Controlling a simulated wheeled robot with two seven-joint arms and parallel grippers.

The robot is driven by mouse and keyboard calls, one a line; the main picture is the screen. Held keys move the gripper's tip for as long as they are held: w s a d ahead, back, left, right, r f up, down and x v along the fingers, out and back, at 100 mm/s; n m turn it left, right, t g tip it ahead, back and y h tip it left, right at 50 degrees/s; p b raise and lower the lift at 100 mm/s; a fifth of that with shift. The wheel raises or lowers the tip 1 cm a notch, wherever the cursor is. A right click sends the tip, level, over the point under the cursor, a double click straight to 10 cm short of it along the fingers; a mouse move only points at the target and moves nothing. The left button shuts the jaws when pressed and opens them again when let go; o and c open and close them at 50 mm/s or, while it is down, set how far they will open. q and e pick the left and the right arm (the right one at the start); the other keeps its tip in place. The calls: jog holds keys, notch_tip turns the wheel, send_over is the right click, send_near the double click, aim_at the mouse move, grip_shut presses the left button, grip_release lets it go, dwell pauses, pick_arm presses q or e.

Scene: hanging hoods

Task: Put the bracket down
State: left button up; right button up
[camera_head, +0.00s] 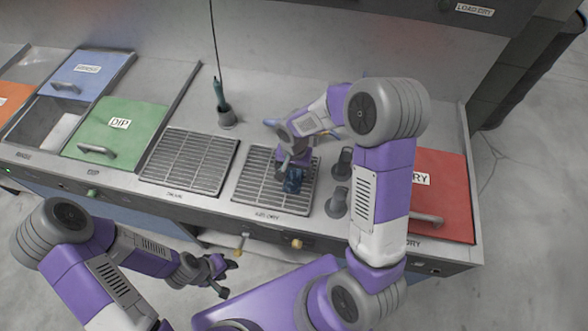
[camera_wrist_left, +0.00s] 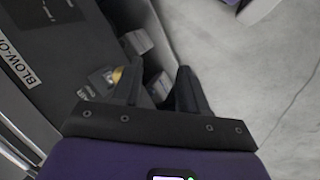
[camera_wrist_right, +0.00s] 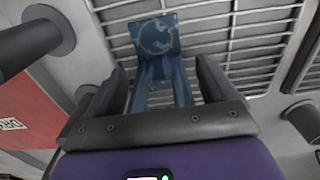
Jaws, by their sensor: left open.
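The blue bracket (camera_head: 293,181) is at the drip-dry grille (camera_head: 257,192), under my right gripper (camera_head: 297,166). In the right wrist view the bracket (camera_wrist_right: 155,45) shows a plate with a round mark and two legs reaching back between the fingers of my right gripper (camera_wrist_right: 163,75). The fingers stand wide apart, one on each side of the legs. Whether they touch the legs, and whether the bracket's underside rests fully on the bars, I cannot tell. My left gripper (camera_head: 220,270) is open and empty, low in front of the counter; its fingers also show in the left wrist view (camera_wrist_left: 160,82).
Two dark grey pegs (camera_head: 340,180) stand just right of the grille. A red lid (camera_head: 440,195) lies farther right. A second, bare grille (camera_head: 190,160) is to the left, with a green DIP lid (camera_head: 117,135) beyond. A teal-handled tool (camera_head: 220,95) on a cable stands behind.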

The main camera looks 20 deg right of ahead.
jog(key=shift+r, duration=0.25)
notch_tip(320, 180, up, 12)
jog(key=shift+f+p, duration=0.1)
jog(key=shift+p, duration=0.85)
